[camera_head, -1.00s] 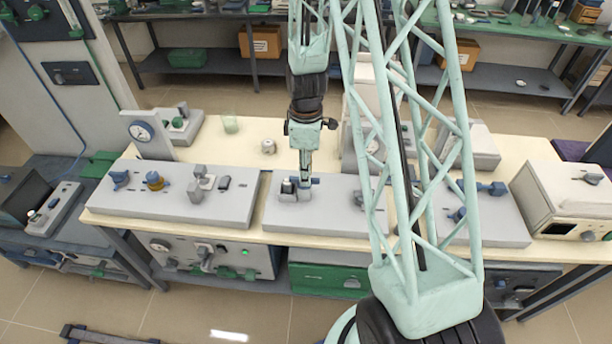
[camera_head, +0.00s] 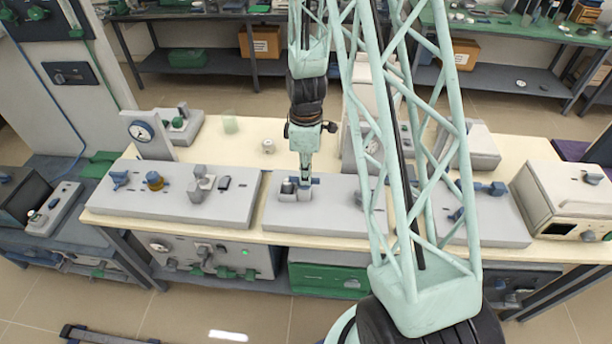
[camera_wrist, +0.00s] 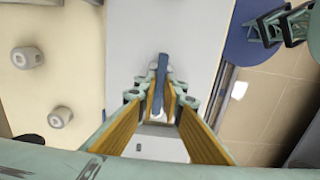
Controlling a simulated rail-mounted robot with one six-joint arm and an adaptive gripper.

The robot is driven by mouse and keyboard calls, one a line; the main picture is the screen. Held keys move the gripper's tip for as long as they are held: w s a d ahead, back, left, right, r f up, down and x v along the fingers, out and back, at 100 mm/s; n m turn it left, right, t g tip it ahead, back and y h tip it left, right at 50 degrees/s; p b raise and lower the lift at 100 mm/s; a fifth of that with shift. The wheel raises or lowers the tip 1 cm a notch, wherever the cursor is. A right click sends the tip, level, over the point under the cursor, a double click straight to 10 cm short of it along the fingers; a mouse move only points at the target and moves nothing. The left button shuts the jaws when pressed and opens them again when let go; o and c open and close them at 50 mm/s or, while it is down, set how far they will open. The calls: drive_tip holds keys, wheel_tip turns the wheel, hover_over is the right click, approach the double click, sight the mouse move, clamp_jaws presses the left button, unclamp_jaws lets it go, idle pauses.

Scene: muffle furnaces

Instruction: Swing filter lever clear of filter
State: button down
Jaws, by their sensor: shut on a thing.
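The blue lever (camera_head: 314,181) sits on a small grey fixture (camera_head: 296,193), likely the filter's mount, on the middle grey panel (camera_head: 340,215). In the wrist view the lever (camera_wrist: 160,82) is a narrow blue bar running lengthwise between the fingers. My gripper (camera_head: 304,176) points down over the fixture from above. In the wrist view my gripper (camera_wrist: 161,98) is shut on the lever, with orange-yellow inner finger faces on either side. The filter itself cannot be told apart from the grey fixture, which my fingers partly hide.
A left panel (camera_head: 235,212) holds several knobs and fittings. A right panel (camera_head: 490,228) has blue fittings. A dial gauge (camera_head: 142,131) stands at the back left, and a small grey knob (camera_head: 268,146) lies behind the middle panel. A furnace-like box (camera_head: 560,200) stands at the right.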

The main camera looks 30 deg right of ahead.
drive_tip(key=shift+f+m+b, duration=0.1)
drive_tip(key=shift+m+b, duration=0.25)
drive_tip(key=shift+m, duration=0.15)
drive_tip(key=m+b, duration=0.2)
drive_tip(key=m, duration=0.1)
drive_tip(key=shift+a, duration=0.1)
drive_tip(key=m+b, duration=0.2)
drive_tip(key=m, duration=0.2)
drive_tip(key=shift+s+a+m, duration=0.1)
drive_tip(key=shift+m, duration=0.2)
drive_tip(key=m+b, duration=0.2)
drive_tip(key=m, duration=0.2)
drive_tip(key=shift+a+m, duration=0.1)
drive_tip(key=shift+m, duration=0.2)
drive_tip(key=m+b, duration=0.1)
drive_tip(key=m, duration=0.3)
drive_tip(key=shift+a+m, duration=0.1)
drive_tip(key=shift+m, duration=0.2)
drive_tip(key=c, duration=2.7)
unclamp_jaws()
drive_tip(key=shift+c, duration=0.2)
